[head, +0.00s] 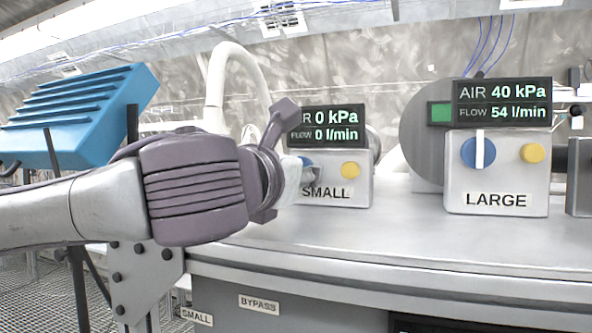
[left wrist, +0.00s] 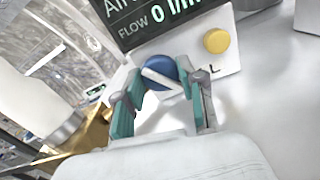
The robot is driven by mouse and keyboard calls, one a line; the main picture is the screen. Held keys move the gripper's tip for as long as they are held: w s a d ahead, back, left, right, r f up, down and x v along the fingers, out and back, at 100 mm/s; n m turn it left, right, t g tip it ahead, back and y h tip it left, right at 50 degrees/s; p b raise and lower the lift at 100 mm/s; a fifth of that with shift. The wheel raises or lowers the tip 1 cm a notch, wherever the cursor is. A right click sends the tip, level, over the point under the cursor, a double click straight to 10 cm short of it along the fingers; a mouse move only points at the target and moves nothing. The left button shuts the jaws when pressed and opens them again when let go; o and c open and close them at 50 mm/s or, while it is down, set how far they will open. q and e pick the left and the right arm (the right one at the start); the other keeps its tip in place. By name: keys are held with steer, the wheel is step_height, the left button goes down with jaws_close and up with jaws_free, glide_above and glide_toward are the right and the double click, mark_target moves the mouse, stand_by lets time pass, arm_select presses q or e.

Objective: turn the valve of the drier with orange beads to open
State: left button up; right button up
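No drier, orange beads or drier valve can be made out in either view. My left gripper (left wrist: 165,88) is at the SMALL control box (head: 345,190), in front of its blue knob (left wrist: 161,72). Its two fingers are apart, one on each side of the knob, and no clear contact shows. The knob has a white bar, slanted in the left wrist view. In the head view my wrist hides most of this knob. The SMALL display (head: 328,125) reads 0 kPa and 0 l/min. My right gripper is not in view.
The LARGE control box (head: 496,183) stands at the right, its blue knob's white bar upright and its display (head: 503,102) at 40 kPa, 54 l/min. Bench top (head: 400,235) between and before the boxes is clear. A blue ribbed object (head: 85,110) stands left.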

arm_select(q)
steer(key=c, duration=0.4)
